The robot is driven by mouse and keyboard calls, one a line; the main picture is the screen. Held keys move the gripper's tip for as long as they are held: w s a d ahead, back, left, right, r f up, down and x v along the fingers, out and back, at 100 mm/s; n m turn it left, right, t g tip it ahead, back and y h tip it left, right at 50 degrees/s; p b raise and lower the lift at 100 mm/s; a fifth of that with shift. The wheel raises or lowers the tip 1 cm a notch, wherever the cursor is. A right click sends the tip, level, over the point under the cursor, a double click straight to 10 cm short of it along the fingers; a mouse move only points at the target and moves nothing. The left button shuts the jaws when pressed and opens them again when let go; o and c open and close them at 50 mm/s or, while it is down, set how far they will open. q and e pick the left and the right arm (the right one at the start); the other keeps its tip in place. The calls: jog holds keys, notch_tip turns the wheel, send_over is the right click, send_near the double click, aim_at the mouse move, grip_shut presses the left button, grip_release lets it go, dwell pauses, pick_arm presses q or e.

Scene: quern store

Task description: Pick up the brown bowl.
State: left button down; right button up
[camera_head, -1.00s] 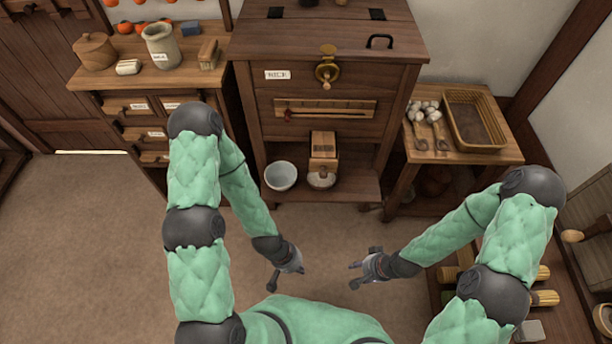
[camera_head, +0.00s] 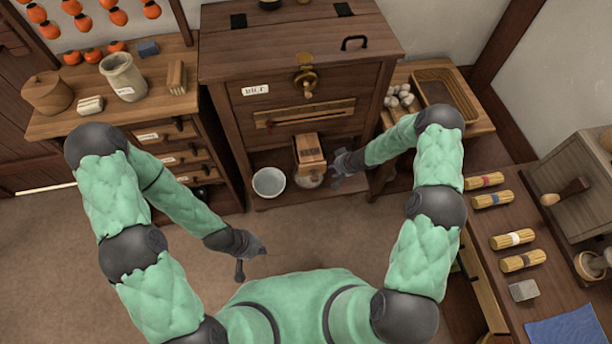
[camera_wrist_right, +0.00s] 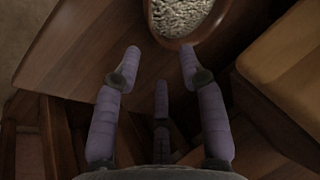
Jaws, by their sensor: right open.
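The brown bowl (camera_head: 309,180) stands on the low shelf of the wooden cabinet, under a wooden chute (camera_head: 309,150). In the right wrist view its brown rim (camera_wrist_right: 199,36) shows at the top edge, around pale grain; the rest is cut off. My right gripper (camera_head: 340,168) is just right of the bowl in the head view. In the wrist view the right gripper (camera_wrist_right: 158,60) has its fingers spread, empty, with the bowl ahead of the fingertips. My left gripper (camera_head: 250,260) hangs over the floor, fingers apart and empty.
A pale bowl (camera_head: 269,182) stands on the same shelf, left of the brown one. A side table with a basket (camera_head: 450,95) and pale lumps (camera_head: 398,97) stands right of the cabinet. A worktable with several bundles (camera_head: 512,239) is at right. The floor at left is clear.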

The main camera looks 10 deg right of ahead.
jog(key=b+x, duration=0.1)
jog(key=x, duration=0.3)
jog(key=shift+f, duration=0.15)
jog(key=b+x, duration=0.2)
jog(key=x, duration=0.1)
jog(key=b+x, duration=0.1)
jog(key=shift+s+d+f, duration=0.1)
jog(key=shift+d+f, duration=0.1)
jog(key=shift+f, duration=0.15)
jog(key=shift+a+f+b, duration=0.15)
jog(key=shift+f+b, duration=0.2)
jog(key=shift+b, duration=0.05)
jog(key=shift+w, duration=0.25)
grip_shut()
